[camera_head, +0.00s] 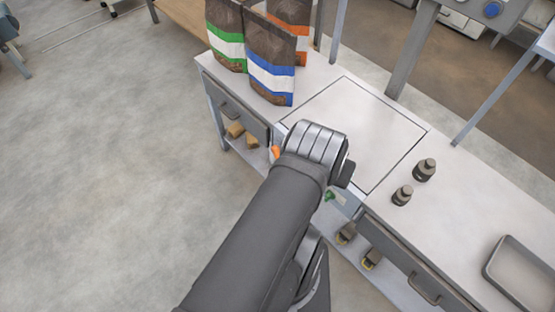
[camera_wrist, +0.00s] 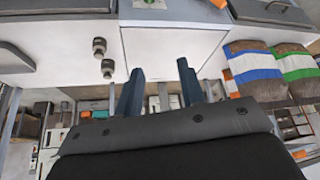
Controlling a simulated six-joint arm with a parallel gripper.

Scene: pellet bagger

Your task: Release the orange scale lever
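The orange scale lever (camera_head: 275,152) shows in the head view as a small orange piece at the bench's front, just left of my wrist. The rest of it is hidden or too small to read, so its position is unclear. An orange piece, likely the same lever (camera_wrist: 219,3), is cut by the top edge of the wrist view, which looks upside down. The pale square scale plate (camera_head: 375,125) lies behind my wrist. My gripper (camera_wrist: 159,68) is open, its two dark blue fingers apart with nothing between them. In the head view, my arm hides the fingers.
Green-, blue- and orange-striped bags (camera_head: 270,70) stand left of the plate. Two dark weights (camera_head: 424,169) and a metal tray (camera_head: 520,270) are on the right. A green piece (camera_head: 329,196) is at the bench front. Drawers flank the plate.

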